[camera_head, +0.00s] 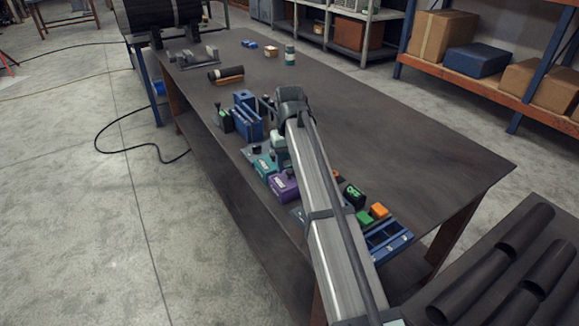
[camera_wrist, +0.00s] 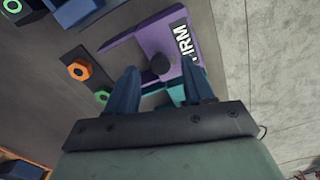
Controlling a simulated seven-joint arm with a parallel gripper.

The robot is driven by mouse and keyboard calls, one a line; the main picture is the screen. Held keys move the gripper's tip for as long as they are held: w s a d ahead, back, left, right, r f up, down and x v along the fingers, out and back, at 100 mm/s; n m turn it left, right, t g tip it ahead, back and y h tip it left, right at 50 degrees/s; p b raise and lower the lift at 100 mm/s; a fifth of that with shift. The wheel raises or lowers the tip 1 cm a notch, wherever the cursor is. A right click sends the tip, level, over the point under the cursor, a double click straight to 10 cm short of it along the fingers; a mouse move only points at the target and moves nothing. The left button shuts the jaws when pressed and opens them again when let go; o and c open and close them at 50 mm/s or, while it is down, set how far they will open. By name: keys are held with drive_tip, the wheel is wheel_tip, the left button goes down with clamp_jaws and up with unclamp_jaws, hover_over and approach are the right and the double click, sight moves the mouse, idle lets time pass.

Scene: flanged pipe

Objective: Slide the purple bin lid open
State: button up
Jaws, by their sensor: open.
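The purple bin (camera_head: 284,186) stands near the left edge of the long dark table, beside a teal bin (camera_head: 266,165). In the wrist view the purple lid (camera_wrist: 182,38) shows with a dark round knob (camera_wrist: 160,64) and a white label on its side. My gripper (camera_wrist: 157,78) is open, with its two blue fingertips on either side of the knob's line, close to the lid. I cannot tell whether the fingers touch the knob. In the head view my arm covers the gripper's fingertips.
A black box with green marking (camera_head: 353,195), an orange block (camera_head: 379,210) and a blue tray (camera_head: 388,243) lie nearer on the table. A blue rack (camera_head: 246,117) stands farther back. The right side of the tabletop (camera_head: 410,150) is clear. Dark pipes (camera_head: 525,229) lie at the lower right.

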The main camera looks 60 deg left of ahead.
drive_tip(key=shift+f, duration=0.75)
clamp_jaws()
